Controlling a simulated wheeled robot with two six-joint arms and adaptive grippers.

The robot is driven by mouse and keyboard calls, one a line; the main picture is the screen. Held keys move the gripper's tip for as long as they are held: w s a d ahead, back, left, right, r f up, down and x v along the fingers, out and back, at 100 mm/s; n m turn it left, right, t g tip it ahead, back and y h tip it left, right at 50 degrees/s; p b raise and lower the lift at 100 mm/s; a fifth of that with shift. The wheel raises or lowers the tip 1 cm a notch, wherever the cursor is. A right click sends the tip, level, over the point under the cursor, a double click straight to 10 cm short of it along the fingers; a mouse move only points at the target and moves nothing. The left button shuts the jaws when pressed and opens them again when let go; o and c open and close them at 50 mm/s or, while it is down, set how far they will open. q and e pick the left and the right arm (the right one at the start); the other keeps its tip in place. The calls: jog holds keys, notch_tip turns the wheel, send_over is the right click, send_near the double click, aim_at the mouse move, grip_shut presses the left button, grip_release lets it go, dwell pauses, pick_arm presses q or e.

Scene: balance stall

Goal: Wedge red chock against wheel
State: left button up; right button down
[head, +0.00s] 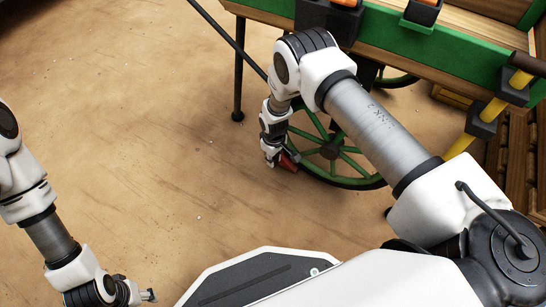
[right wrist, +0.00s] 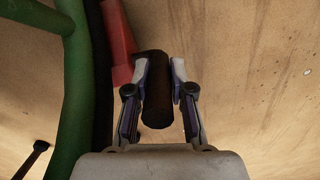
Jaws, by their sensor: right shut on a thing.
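The red chock (head: 289,161) is low beside the left side of the green spoked cart wheel (head: 348,182), partly hidden by my right gripper (head: 274,160). In the right wrist view, my right gripper (right wrist: 158,88) is shut on a dark cylindrical grip (right wrist: 157,97), apparently the chock's handle. The red body of the chock (right wrist: 117,42) shows just behind it, close along the dark tyre of the wheel (right wrist: 72,95). I cannot tell whether chock and tyre touch. My left gripper (head: 148,296) is at the bottom left, far from the wheel; its opening is unclear.
The green-and-wood cart (head: 430,50) stands above the wheel, with a dark prop leg (head: 238,85) behind the gripper. A yellow post (head: 487,115) and wooden slatted crates (head: 525,165) are at the right. The tan floor (head: 130,110) to the left is clear.

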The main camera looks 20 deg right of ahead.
jog(key=shift+s+d+f, duration=0.15)
jog(key=shift+s+f, duration=0.05)
jog(key=shift+s, duration=0.05)
jog(key=c, duration=0.9)
grip_release()
jog(key=shift+d+f, duration=0.1)
jog(key=shift+c, duration=0.2)
